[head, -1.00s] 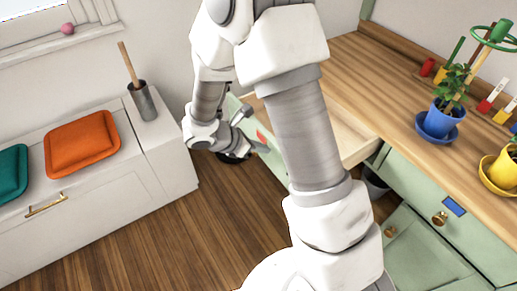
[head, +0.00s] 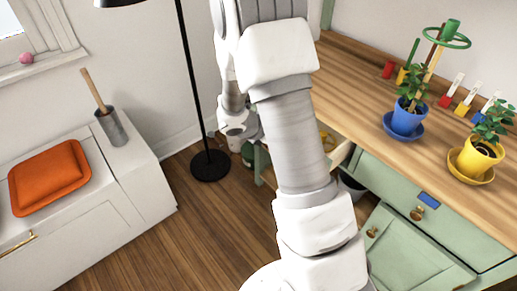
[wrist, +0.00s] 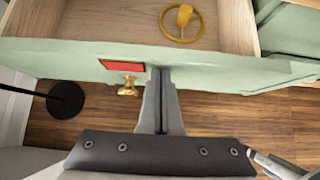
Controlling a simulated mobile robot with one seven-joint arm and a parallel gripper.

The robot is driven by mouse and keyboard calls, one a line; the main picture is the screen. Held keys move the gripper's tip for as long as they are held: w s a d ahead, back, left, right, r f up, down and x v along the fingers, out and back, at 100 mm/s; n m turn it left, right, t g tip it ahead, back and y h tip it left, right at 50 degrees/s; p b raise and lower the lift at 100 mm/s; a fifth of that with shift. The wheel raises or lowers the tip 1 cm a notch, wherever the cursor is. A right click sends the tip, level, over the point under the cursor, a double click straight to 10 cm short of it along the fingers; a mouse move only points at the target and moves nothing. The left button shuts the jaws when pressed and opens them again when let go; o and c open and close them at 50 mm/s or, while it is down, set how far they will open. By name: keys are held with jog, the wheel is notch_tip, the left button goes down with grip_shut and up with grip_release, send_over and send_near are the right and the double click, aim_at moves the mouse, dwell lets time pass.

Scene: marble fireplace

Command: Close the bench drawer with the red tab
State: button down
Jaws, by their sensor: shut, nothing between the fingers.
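The bench drawer stands open. In the wrist view its pale green front (wrist: 220,70) runs across the picture, with a red tab (wrist: 122,65) and a brass knob (wrist: 128,87) just below it. My gripper (wrist: 160,72) is shut and empty. Its fingertips are at the outer face of the front, just right of the tab and knob; whether they touch it I cannot tell. A yellow wheel-shaped thing (wrist: 182,22) lies inside the drawer. In the head view my arm hides most of the drawer; part of its wooden side (head: 342,153) shows.
A black floor lamp (head: 209,165) stands left of the drawer. The wooden bench top (head: 350,95) carries a blue pot (head: 407,117) and a yellow pot (head: 478,157). A white window seat with an orange cushion (head: 50,177) is at left. The wooden floor (head: 200,240) between is clear.

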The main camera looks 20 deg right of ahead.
jog(key=w+d, duration=0.4)
jog(key=d, duration=0.8)
jog(key=shift+d+p, duration=0.25)
jog(key=shift+p, duration=0.2)
jog(key=shift+d+r, duration=0.1)
jog(key=shift+r, duration=0.1)
